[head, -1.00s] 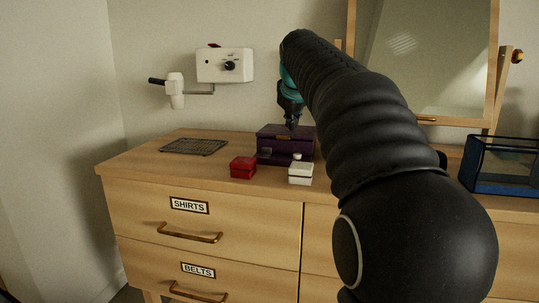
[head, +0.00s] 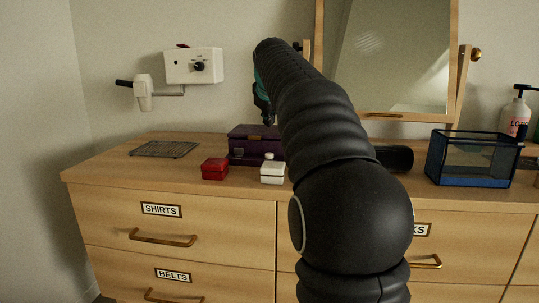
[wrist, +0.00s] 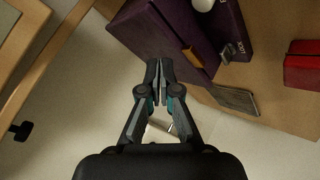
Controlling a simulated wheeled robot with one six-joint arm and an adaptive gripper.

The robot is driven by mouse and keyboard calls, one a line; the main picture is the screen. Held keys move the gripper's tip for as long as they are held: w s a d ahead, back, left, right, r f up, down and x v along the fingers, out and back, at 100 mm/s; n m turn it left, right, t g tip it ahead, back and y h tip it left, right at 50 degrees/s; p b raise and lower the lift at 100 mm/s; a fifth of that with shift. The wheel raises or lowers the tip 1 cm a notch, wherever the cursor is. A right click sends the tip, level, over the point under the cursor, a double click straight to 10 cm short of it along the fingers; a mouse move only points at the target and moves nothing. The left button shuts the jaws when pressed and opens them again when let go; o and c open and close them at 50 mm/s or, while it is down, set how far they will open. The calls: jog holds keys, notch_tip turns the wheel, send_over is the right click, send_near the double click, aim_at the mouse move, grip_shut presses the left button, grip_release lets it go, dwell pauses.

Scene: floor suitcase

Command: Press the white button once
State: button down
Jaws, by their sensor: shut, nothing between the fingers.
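A small white box (head: 272,172) with a white rounded knob on top stands near the dresser's front edge. I cannot tell whether that knob is the white button. A white rounded piece (wrist: 203,5), perhaps the same knob, is cut off at the wrist view's top edge. A purple box (head: 248,142) stands behind the white box; it also shows in the wrist view (wrist: 165,35). My gripper (wrist: 158,70) is shut and empty, close to the purple box in the wrist view. In the head view my gripper (head: 268,118) is above that box, partly hidden by my arm.
A red box (head: 214,168) sits left of the white box. A dark mesh rack (head: 163,149) lies at the left. A white wall unit with a black knob (head: 194,66) hangs behind.

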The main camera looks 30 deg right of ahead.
aim_at(269, 154)
jog(key=shift+f+b, duration=2.2)
jog(key=shift+f, duration=1.05)
jog(key=shift+f, duration=0.1)
jog(key=shift+f, duration=0.3)
jog(key=shift+f+b, duration=0.5)
jog(key=shift+b, duration=0.05)
jog(key=shift+r, duration=0.15)
jog(key=shift+r+p, duration=0.8)
jog(key=shift+p, duration=0.2)
notch_tip(269, 154, up, 5)
jog(key=p, duration=0.4)
